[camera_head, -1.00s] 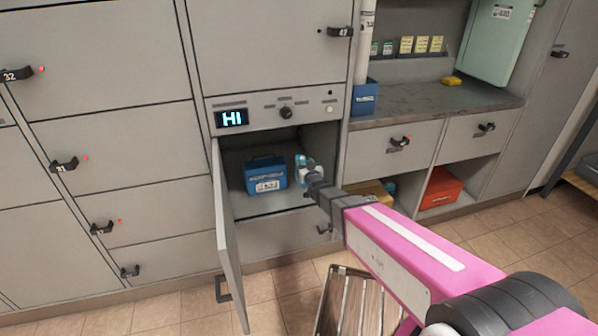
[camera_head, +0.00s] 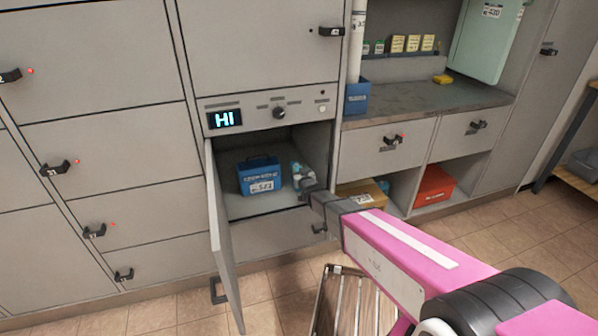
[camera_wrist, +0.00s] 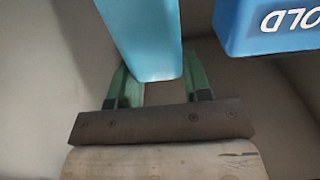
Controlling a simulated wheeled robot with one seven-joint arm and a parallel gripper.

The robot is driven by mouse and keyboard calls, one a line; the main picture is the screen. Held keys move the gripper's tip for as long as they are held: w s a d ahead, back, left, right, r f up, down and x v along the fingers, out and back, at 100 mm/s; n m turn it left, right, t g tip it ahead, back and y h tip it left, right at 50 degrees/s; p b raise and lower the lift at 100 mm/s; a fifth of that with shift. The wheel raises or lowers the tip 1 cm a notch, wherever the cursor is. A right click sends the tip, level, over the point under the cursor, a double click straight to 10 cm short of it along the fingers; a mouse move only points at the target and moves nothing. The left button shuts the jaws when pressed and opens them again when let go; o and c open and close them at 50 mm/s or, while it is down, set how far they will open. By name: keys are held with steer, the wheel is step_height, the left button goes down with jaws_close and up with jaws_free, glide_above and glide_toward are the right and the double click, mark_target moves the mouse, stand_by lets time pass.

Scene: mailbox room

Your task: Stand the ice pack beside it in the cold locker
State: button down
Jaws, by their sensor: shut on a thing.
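The cold locker (camera_head: 277,204) is open, and a blue box with a handle and white label (camera_head: 260,176) stands inside it. The light-blue ice pack (camera_head: 299,172) is inside the locker to the right of the box, upright and partly hidden by my gripper. My gripper (camera_wrist: 153,90) is shut on the ice pack (camera_wrist: 150,45), with a green finger on either side of it. In the wrist view the blue box (camera_wrist: 268,28) is close beside the pack, with a gap between them. Whether the pack touches the locker floor cannot be told.
The locker door (camera_head: 224,235) hangs open on the left. An orange-red bin (camera_head: 434,187) and a yellowish box (camera_head: 362,193) sit in cubbies on the right. A slatted wooden thing (camera_head: 345,305) is on the floor in front.

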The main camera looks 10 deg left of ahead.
steer(key=c, duration=0.6)
jaws_free()
steer(key=shift+f, duration=0.1)
steer(key=shift+o, duration=0.2)
steer(key=shift+s, duration=0.15)
steer(key=shift+s+d, duration=0.25)
steer(key=shift+s, duration=0.05)
steer(key=v, duration=1.1)
